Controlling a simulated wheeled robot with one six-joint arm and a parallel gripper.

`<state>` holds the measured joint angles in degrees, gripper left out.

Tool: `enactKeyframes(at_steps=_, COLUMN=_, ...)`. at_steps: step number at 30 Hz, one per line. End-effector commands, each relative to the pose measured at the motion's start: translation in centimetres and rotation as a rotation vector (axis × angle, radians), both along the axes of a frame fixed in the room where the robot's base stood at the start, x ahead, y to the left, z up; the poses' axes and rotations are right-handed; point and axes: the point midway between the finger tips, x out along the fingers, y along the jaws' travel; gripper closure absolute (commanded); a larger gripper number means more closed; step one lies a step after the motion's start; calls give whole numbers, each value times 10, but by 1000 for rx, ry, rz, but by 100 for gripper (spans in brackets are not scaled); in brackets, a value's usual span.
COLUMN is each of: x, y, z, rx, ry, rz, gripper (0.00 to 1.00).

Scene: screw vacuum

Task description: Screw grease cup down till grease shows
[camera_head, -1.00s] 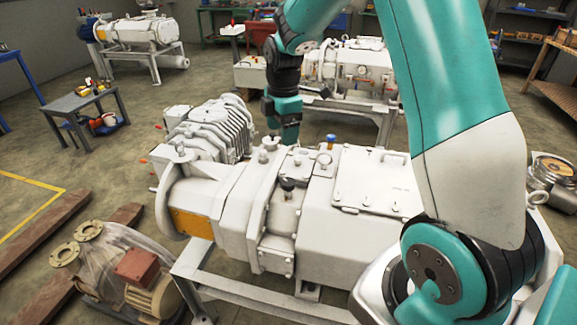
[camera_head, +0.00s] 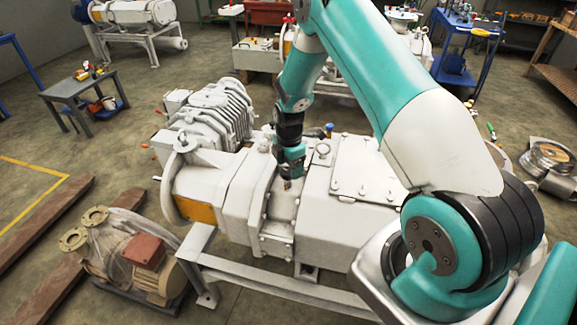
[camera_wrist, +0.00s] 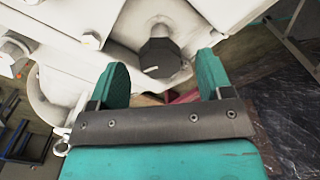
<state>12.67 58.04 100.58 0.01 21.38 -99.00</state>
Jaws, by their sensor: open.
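The grease cup looks to be the dark faceted cap (camera_wrist: 160,57) on a pale round boss of the white vacuum pump (camera_head: 345,235). In the wrist view it lies just beyond the two teal fingers, roughly midway between them, with visible space on both sides. My gripper (camera_wrist: 163,75) is open and empty. In the head view my gripper (camera_head: 289,181) points down over the pump's middle section and hides the cup. I cannot tell the exact height gap. No grease can be made out.
A blue-topped fitting (camera_head: 329,129) and a lifting eye (camera_head: 323,149) stand on the pump close to the gripper. A ribbed white motor block (camera_head: 215,112) is behind left. A wrapped brown motor (camera_head: 128,255) sits on the floor at left.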

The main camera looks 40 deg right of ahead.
Motion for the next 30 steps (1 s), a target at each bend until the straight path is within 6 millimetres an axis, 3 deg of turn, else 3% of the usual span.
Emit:
enactKeyframes(at_steps=6, x=0, y=0, z=-16, rx=0, ry=0, rz=0, gripper=27)
enactKeyframes(at_steps=14, x=0, y=0, z=-18, rx=0, ry=-1, rz=0, gripper=27)
enactKeyframes(at_steps=21, x=0, y=0, z=-18, rx=0, ry=0, rz=0, gripper=77)
enactKeyframes(at_steps=30, x=-1, y=1, z=-18, rx=2, ry=2, rz=-22, gripper=76)
